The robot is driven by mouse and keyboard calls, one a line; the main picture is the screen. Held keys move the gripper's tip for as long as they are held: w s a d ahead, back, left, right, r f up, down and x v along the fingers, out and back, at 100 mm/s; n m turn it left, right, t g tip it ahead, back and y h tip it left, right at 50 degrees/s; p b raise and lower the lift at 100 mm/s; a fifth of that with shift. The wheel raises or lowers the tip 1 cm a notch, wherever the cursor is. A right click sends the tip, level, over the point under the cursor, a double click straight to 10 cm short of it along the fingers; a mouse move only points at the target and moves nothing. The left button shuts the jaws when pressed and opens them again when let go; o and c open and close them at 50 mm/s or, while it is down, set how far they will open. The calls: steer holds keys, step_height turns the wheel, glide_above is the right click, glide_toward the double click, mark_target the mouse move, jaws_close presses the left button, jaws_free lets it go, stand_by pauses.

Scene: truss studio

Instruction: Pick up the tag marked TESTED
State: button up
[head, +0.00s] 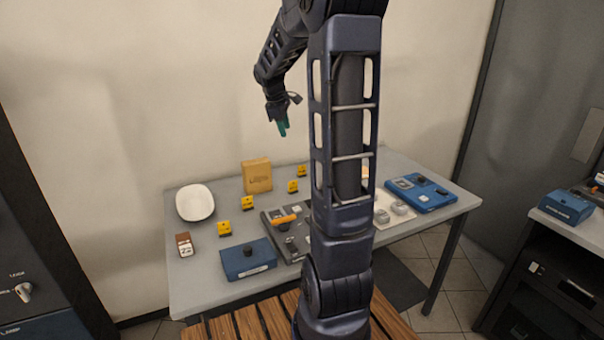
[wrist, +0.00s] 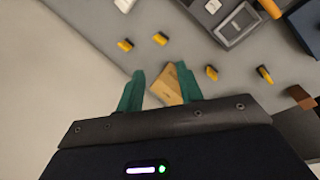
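Several small yellow tags with black parts stand on the table; one is at the front left (head: 224,229), another behind it (head: 247,203), and others are further back (head: 293,187) (head: 302,171). Their print is too small to read, so I cannot tell which is marked TESTED. The wrist view also shows yellow tags (wrist: 212,73) (wrist: 125,44). My gripper (head: 282,128) hangs high above the back of the table. In the wrist view its green fingers (wrist: 160,84) are apart with nothing held; a yellow box (wrist: 168,86) shows beyond them, well below.
The grey table (head: 190,291) also holds a white dish (head: 195,202), the yellow box (head: 257,175), a brown item (head: 184,244), a blue box (head: 248,260), a dark panel with an orange handle (head: 285,219) and a blue panel (head: 421,193). The wall is close behind.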

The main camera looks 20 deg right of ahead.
steer(key=w+d+f+n+g, duration=0.1)
steer(key=w+d+f+n, duration=0.1)
steer(key=w+d+f, duration=0.3)
steer(key=w+d+f+n, duration=0.1)
steer(key=w+f+n, duration=0.15)
steer(key=w, duration=0.35)
steer(key=n+h, duration=0.1)
steer(key=n, duration=0.3)
glide_toward(302, 167)
steer(key=shift+m+g, duration=0.25)
steer(key=shift+g, duration=0.15)
steer(key=shift+w+x, duration=0.2)
steer(key=shift+x, duration=1.5)
steer(key=shift+w+x, duration=0.25)
steer(key=shift+x, duration=1.45)
steer(key=shift+w+x, duration=0.2)
steer(key=shift+x, duration=1.55)
steer(key=shift+r, duration=0.1)
jaws_close()
